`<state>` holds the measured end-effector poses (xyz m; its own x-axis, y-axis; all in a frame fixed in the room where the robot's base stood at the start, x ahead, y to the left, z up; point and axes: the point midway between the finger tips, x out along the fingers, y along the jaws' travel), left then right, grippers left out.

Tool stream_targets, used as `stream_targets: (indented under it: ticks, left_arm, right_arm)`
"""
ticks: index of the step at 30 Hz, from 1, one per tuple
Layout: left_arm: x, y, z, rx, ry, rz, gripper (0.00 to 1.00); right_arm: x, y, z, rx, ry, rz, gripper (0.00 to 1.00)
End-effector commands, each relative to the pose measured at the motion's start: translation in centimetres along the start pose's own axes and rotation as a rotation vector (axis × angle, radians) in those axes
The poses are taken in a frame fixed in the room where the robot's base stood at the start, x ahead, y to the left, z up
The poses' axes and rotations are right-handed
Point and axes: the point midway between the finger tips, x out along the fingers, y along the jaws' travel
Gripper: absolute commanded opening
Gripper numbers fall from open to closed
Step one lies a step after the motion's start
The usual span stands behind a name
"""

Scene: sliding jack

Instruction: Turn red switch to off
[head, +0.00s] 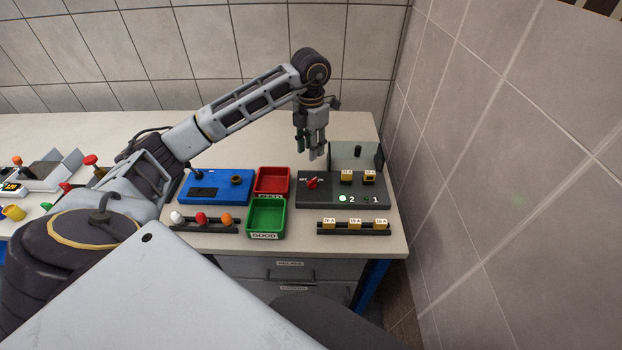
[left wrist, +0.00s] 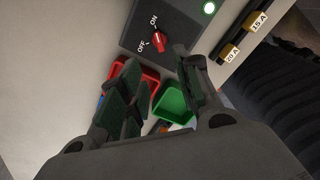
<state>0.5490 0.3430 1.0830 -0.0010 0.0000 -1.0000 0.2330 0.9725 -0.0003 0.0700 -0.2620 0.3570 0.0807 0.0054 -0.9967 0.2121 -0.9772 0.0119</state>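The red switch (head: 312,183) is a small rotary knob on the dark grey panel box (head: 330,200) at the right of the table. In the left wrist view the red switch (left wrist: 159,41) sits beside white ON and OFF labels. Its upper end appears to point toward ON. My left gripper (head: 312,150) hangs fingers-down above the box's back edge, apart from the switch. In the left wrist view my left gripper (left wrist: 156,72) has its fingers spread and nothing between them. My right gripper is not in view.
A lit green lamp (head: 343,198) and yellow fuses (head: 346,176) are on the box. A clear upright panel (head: 350,156) stands behind. Red (head: 272,181) and green (head: 266,218) bins and a blue box (head: 217,186) are left. A fuse rack (head: 354,227) lies in front; a tiled wall is right.

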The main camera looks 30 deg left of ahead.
Motion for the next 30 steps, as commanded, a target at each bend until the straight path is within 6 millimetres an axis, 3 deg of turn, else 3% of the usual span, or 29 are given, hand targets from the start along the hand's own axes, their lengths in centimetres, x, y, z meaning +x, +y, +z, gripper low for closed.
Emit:
stream_targets:
  ticks: [11, 30]
  left_arm:
    - [3.1, 0.0, -0.1, 0.000, 0.003, -0.001, 0.33]
    - [11.1, 0.0, -0.1, 0.001, 0.003, 0.000, 0.33]
  right_arm:
    - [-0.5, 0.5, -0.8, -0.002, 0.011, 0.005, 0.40]
    - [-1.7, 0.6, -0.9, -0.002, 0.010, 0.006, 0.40]
